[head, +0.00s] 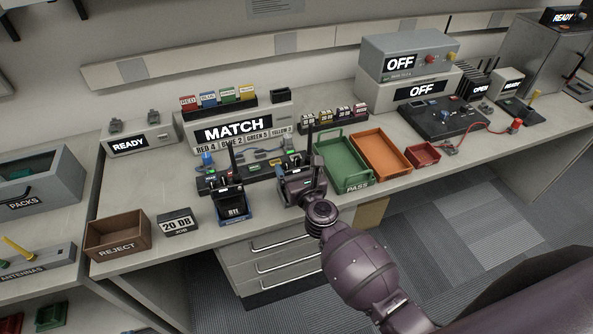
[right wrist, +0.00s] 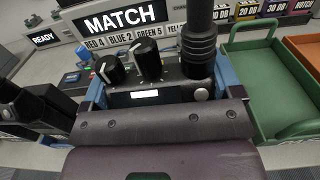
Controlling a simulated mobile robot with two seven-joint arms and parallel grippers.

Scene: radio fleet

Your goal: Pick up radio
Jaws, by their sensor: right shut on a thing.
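My right gripper (head: 302,183) is over the front edge of the bench, shut on a dark radio. Its two-knob top and thick black antenna fill the middle of the right wrist view (right wrist: 172,72), with blue parts at both sides. In the head view the gripper hides most of that radio; its antenna (head: 310,140) sticks up. I cannot tell whether the radio still touches the stand. Another black radio (head: 229,192) with an antenna stands upright in a blue holder to the left. My left gripper is not in view.
A green PASS tray (head: 322,170), an orange tray (head: 382,152) and a small red tray (head: 422,155) lie to the right. The MATCH unit (head: 238,127) stands behind. A brown REJECT bin (head: 117,236) and a 20 DB block (head: 177,222) sit left.

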